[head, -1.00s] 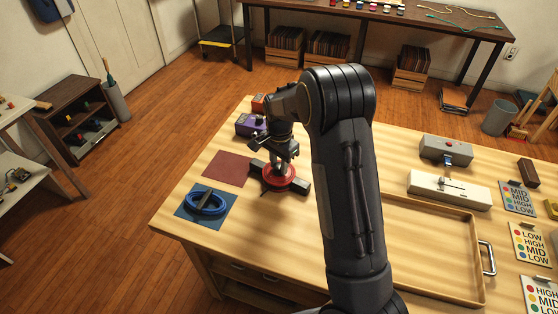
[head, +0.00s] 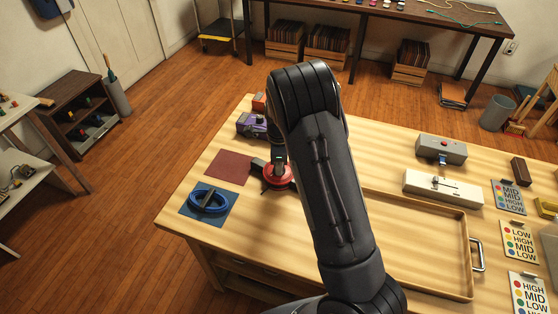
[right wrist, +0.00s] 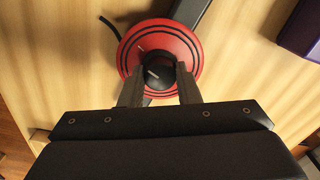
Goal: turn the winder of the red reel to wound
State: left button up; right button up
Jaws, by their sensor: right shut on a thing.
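The red reel (head: 275,183) sits on the wooden table, partly hidden by my right arm in the head view. In the right wrist view the reel (right wrist: 133,42) is a red disc with dark rings and a short white tick. Its black round winder (right wrist: 157,75) is at the middle and bears a white line. My right gripper (right wrist: 159,82) has its two fingers on either side of the winder, shut on it. In the head view this gripper is mostly hidden behind my forearm. My left gripper is not in view.
A wooden tray (head: 468,230) is at the right. A dark bar lies against the reel.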

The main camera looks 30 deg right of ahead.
jog(key=shift+m, duration=0.5)
jog(key=o, duration=1)
notch_tip(320, 180, up, 7)
jog(key=shift+r, duration=0.4)
